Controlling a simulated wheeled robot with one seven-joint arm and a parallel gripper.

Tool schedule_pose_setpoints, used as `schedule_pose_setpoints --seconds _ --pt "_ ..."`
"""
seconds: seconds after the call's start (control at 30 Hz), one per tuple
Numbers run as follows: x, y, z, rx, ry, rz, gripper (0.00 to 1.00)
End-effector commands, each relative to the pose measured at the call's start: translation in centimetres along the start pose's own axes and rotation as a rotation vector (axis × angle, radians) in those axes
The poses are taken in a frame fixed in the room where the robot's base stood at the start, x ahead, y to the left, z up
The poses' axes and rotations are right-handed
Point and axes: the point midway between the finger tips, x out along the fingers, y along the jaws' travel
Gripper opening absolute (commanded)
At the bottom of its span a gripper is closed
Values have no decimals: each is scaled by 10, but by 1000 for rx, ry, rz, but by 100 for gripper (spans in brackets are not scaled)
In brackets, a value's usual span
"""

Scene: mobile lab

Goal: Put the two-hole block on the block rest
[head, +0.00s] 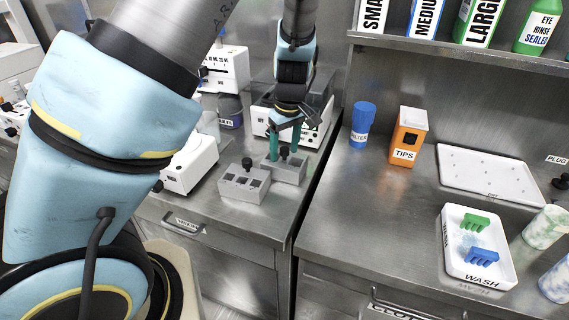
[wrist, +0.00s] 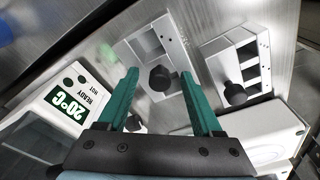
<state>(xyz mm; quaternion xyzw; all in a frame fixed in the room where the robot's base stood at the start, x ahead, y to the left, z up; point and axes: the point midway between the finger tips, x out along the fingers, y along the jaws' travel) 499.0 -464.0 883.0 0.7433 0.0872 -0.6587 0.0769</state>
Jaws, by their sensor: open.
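My gripper (head: 284,153) is open above a grey metal block (head: 289,172) on the left bench. In the wrist view, this block (wrist: 141,46) has a black knob (wrist: 161,79) that appears between the teal fingertips, with a gap on each side. A large opening shows in it; the knob and fingers hide part of its top. A second grey block (head: 243,188) with a black knob stands beside it, left in the head view. It appears at the right in the wrist view (wrist: 216,66) with several dark openings. I cannot tell which surface is the block rest.
A white heater (wrist: 62,97) reading 20°C stands beside the block. Another white instrument (head: 190,165) is left of the second block. The right bench holds a blue bottle (head: 362,119), an orange tips box (head: 407,136), a wash tray (head: 455,268) and a white drying tray (head: 480,172).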

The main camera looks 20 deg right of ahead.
Motion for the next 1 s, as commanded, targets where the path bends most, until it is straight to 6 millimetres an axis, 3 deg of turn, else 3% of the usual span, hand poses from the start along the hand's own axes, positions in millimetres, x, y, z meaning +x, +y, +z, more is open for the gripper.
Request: schedule_pose_setpoints --seconds 0.3,0.87,1.0 --pt "5 0 0 1 0 0 66" --pt "5 0 0 1 0 0 3" --pt "5 0 0 1 0 0 0"
